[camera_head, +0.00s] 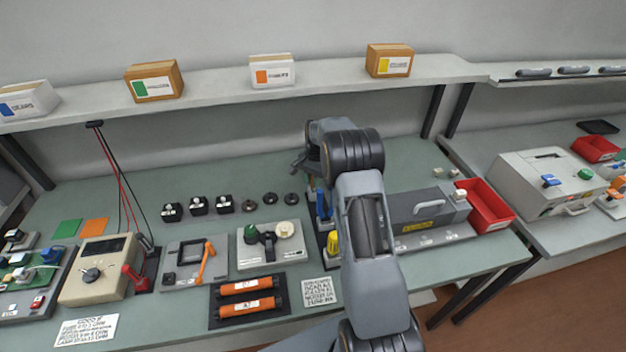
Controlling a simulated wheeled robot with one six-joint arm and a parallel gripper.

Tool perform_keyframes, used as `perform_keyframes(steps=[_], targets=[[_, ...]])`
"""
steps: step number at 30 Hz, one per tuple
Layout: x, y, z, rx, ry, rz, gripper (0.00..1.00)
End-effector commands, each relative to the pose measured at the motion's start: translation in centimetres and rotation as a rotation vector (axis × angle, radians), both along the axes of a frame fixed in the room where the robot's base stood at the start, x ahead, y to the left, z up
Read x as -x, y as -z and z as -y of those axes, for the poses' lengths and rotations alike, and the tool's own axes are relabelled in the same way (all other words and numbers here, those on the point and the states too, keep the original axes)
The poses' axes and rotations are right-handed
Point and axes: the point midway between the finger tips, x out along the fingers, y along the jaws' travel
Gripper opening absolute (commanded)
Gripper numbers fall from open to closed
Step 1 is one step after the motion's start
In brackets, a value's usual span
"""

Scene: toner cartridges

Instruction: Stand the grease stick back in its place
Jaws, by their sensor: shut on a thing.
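My gripper (300,165) is at the far end of my arm, above the back middle of the green bench. It is small and partly hidden by my wrist. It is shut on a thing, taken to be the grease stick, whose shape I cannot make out. Below and in front of the gripper is a narrow dark rack (322,226) with blue-handled pieces (322,206) and a yellow piece (333,243) standing in it. My forearm covers the rack's right side. I cannot tell which place in the rack is empty.
Right of my arm are a long grey machine (425,212) and a red bin (486,207). Left are a fixture with a green knob (270,245), orange rollers on a black tray (248,297) and small black parts (198,205). A shelf with boxes (272,72) runs above.

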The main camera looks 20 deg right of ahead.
Motion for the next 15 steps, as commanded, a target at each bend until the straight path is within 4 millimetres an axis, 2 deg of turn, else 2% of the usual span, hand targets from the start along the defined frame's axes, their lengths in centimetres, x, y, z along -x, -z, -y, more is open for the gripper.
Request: perform_keyframes(steps=[15], targets=[[0.01,0.80,0.00,0.000,0.000,0.000,0.00]])
